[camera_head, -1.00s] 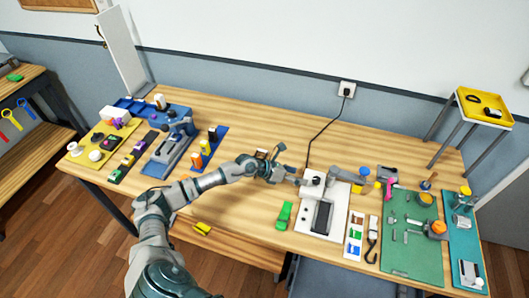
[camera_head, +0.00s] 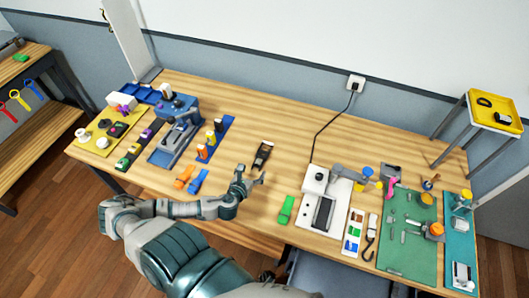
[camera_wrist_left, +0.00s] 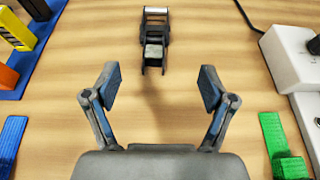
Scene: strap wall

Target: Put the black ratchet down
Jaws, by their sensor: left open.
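The black ratchet (camera_head: 263,155) lies on the bare wood of the table, near its middle. My right gripper is not in view.
A green strap (camera_head: 286,209) and a white machine base (camera_head: 311,222) are right of the gripper. Orange and blue straps (camera_head: 198,181) and a blue strip with upright pieces (camera_head: 216,145) are left. The table behind the ratchet (camera_head: 275,115) is mostly clear.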

